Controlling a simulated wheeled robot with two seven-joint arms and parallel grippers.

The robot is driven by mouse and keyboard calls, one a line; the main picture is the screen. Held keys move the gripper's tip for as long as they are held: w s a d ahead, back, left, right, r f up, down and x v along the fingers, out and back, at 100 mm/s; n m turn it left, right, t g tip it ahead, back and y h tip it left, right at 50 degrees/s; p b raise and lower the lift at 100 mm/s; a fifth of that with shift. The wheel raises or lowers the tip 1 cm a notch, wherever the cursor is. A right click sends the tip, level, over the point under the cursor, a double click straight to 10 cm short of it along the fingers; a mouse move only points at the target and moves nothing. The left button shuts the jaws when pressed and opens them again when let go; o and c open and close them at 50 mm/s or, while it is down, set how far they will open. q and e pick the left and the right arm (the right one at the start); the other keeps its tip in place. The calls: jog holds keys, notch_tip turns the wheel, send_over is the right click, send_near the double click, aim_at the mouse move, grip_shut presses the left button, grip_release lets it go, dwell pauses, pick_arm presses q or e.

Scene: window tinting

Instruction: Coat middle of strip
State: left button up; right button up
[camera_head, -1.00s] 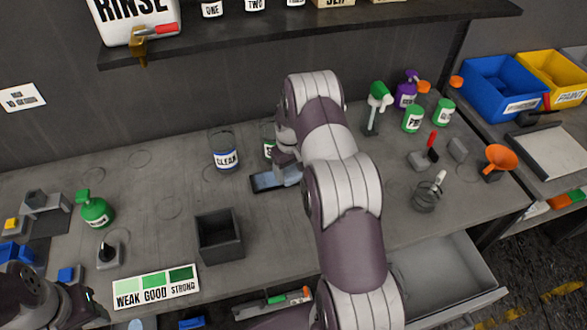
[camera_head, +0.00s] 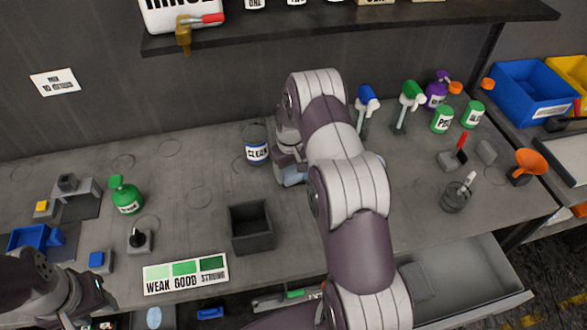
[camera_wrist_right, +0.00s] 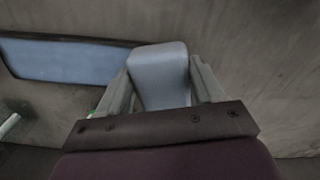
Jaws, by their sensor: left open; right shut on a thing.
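My right gripper (camera_wrist_right: 160,75) is shut on a smooth grey-blue block (camera_wrist_right: 158,66) in the wrist view. A flat blue strip in a dark frame (camera_wrist_right: 65,60) lies at the left of that view, apart from the block in the picture. In the head view my right gripper (camera_head: 288,165) is low over the middle of the bench, right of the clean jar (camera_head: 256,146). My forearm hides most of the area; a small pale-blue patch shows under the gripper, and I cannot tell whether it is block or strip. My left gripper (camera_head: 95,297) is open at the lower left.
An open dark box (camera_head: 252,229) and a weak-good-strong colour card (camera_head: 186,274) stand in front. A green pump bottle (camera_head: 126,196) is at the left. Spray bottles (camera_head: 408,104) stand at the back right. An open drawer (camera_head: 460,280) juts out at lower right.

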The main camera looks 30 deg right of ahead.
jog(key=shift+w+a, duration=0.1)
jog(key=shift+a, duration=0.35)
jog(key=shift+w+a+r+p, duration=0.1)
jog(key=shift+a+r+p, duration=0.1)
jog(key=shift+r+p, duration=0.25)
jog(key=shift+w+a+r+p, duration=0.1)
jog(key=shift+a+r+p, duration=0.1)
jog(key=shift+r, duration=0.3)
jog(key=shift+s+d+r+p, duration=0.1)
jog(key=shift+d+r+p, duration=0.1)
jog(key=shift+r+p, duration=0.3)
jog(key=shift+s+d+r+p, duration=0.1)
jog(key=shift+d+r+p, duration=0.15)
jog(key=shift+r, duration=0.35)
jog(key=shift+w+a+r+p, duration=0.15)
jog(key=shift+r+p, duration=0.35)
jog(key=shift+r, duration=0.25)
jog(key=shift+a+r+p, duration=0.1)
jog(key=shift+r+p, duration=0.35)
jog(key=shift+r, duration=0.3)
pick_arm(q)
jog(key=r, duration=0.5)
jog(key=shift+d, duration=0.4)
pick_arm(e)
jog(key=shift+d+r, duration=0.2)
jog(key=shift+r, duration=0.05)
